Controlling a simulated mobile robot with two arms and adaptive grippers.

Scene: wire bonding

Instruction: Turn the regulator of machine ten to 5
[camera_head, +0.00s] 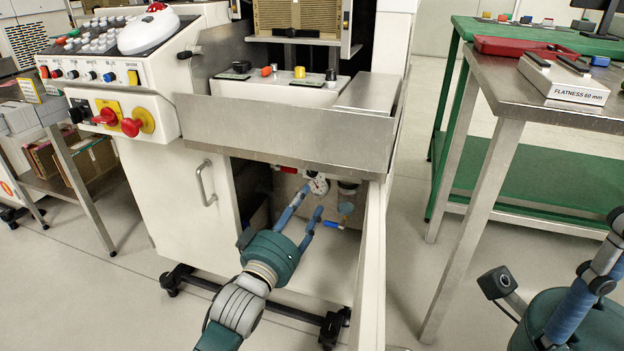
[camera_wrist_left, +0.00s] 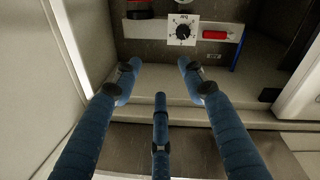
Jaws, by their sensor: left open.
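The machine's lower cabinet is open. In the left wrist view a regulator dial (camera_wrist_left: 182,30) shows ahead at the top: a black knob on a square white plate with a scale and small upside-down lettering. Its setting is too small to read. In the head view a round white gauge (camera_head: 318,184) shows inside the cabinet. My left gripper (camera_head: 306,208) reaches into the cabinet opening, its blue fingers spread, open and empty. In the left wrist view the fingers (camera_wrist_left: 158,82) stop short of the dial, apart from it. My right gripper (camera_head: 590,290) is partly cut off at the right edge.
A red cylinder (camera_wrist_left: 215,34) sits beside the dial. The open white door (camera_head: 371,270) stands right of my left gripper. A steel tray (camera_head: 280,132) overhangs the opening. A steel table (camera_head: 540,95) stands at the right, with free floor (camera_head: 420,230) between.

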